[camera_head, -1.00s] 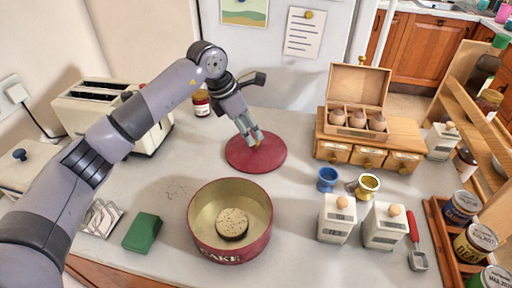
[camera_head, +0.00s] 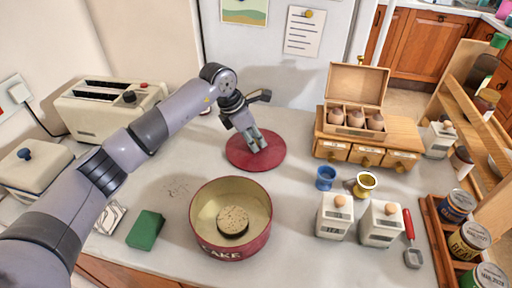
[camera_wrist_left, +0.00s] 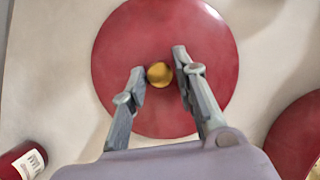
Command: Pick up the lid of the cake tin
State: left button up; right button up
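The cake tin lid is a flat round dark red disc (camera_head: 272,158) lying on the counter behind the open tin. In the left wrist view the lid (camera_wrist_left: 205,50) shows a small round gold knob (camera_wrist_left: 160,74) at its middle. My left gripper (camera_head: 258,148) is over the lid, pointing down. In the left wrist view its two fingers (camera_wrist_left: 159,82) are apart, one on each side of the knob, with gaps to it. The red cake tin (camera_head: 221,253) stands open at the front with a pale speckled cake (camera_head: 233,220) in it. My right gripper is out of view.
A toaster (camera_head: 85,112) stands at the left, and a green sponge (camera_head: 146,229) lies left of the tin. A wooden drawer box (camera_head: 365,152), small cups and two pale canisters (camera_head: 335,216) stand to the right. Counter around the lid is mostly clear.

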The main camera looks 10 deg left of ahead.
pick_arm(q)
grip_shut()
jog(key=shift+r, duration=0.15)
